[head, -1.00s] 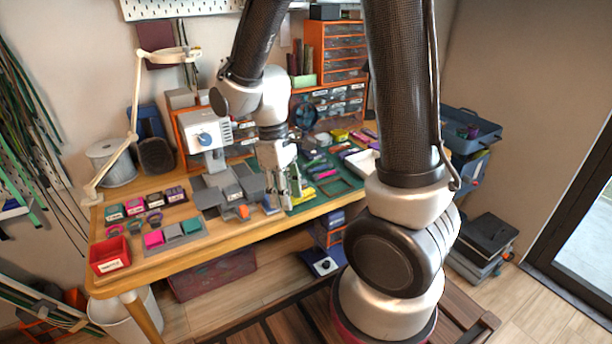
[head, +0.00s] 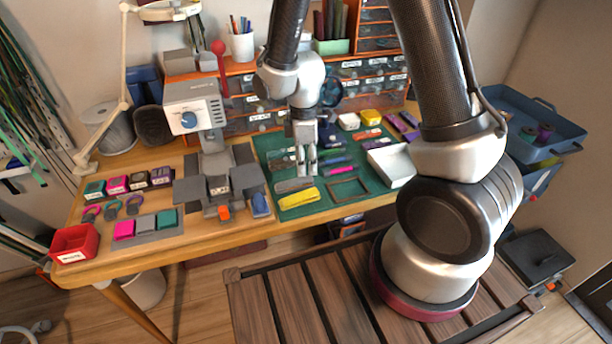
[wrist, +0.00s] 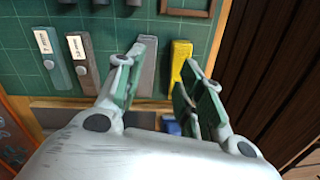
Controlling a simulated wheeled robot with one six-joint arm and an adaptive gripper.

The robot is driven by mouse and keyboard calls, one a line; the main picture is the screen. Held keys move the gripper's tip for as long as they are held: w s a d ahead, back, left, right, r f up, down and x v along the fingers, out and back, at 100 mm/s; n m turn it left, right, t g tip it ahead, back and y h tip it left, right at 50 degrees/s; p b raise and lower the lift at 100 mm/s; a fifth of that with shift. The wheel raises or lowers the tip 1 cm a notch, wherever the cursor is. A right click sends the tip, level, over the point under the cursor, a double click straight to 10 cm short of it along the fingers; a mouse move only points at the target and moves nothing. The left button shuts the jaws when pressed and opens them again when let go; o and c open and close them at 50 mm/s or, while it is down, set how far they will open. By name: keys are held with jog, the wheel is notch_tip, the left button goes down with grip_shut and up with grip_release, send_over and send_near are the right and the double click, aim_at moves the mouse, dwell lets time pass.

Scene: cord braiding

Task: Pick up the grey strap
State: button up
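The grey strap (head: 294,185) appears as a flat grey strip at the front left of the green mat, just behind a yellow strip (head: 298,199). In the wrist view the grey strap (wrist: 147,73) lies between the fingers, close to the left finger, which covers part of it. The yellow strip (wrist: 181,62) lies beside it, near the right finger. My gripper (head: 307,172) points down over the mat near the grey strap. In the wrist view my gripper (wrist: 163,62) is open, with nothing gripped.
Two labelled strips (wrist: 82,62) lie left of the grey strap in the wrist view. A wooden frame (head: 348,189) and a white tray (head: 391,165) are to the right. A grey press (head: 197,108) stands to the left. A small rack (head: 158,236) holds pink, grey and teal pieces.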

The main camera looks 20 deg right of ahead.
aim_at(303, 181)
jog(key=shift+w+n, duration=0.3)
jog(key=shift+w, duration=0.1)
jog(key=shift+w+a+n+t, duration=0.15)
jog(key=shift+w+n+t, duration=0.15)
jog(key=shift+n, duration=0.3)
notch_tip(303, 181, down, 8)
jog(key=shift+w+r, duration=0.1)
jog(key=shift+w, duration=0.05)
jog(key=c, duration=0.7)
